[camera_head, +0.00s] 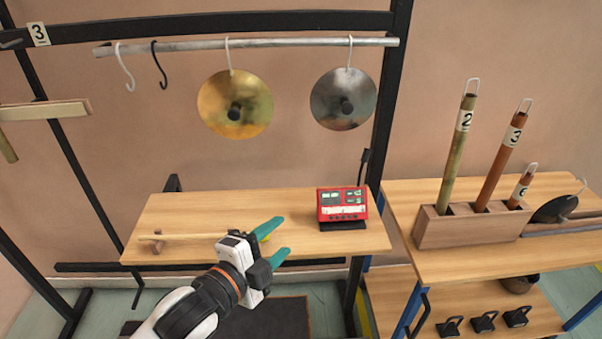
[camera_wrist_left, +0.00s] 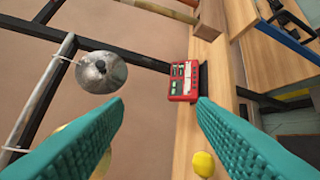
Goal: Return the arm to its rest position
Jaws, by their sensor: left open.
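My left gripper (camera_head: 279,237) reaches in from the bottom left with its teal fingers spread, over the front of the wooden shelf (camera_head: 290,205). Nothing sits between the fingers. In the left wrist view the open fingers (camera_wrist_left: 160,104) frame a bare gap, with the wall behind. My right gripper is in neither view.
A red meter box (camera_head: 343,204) stands on the shelf, right of the gripper. A gold cymbal (camera_head: 235,104) and a grey cymbal (camera_head: 343,98) hang from a rail (camera_head: 270,43) above. At right, a wooden holder (camera_head: 470,226) bears numbered tubes. The shelf's back left is clear.

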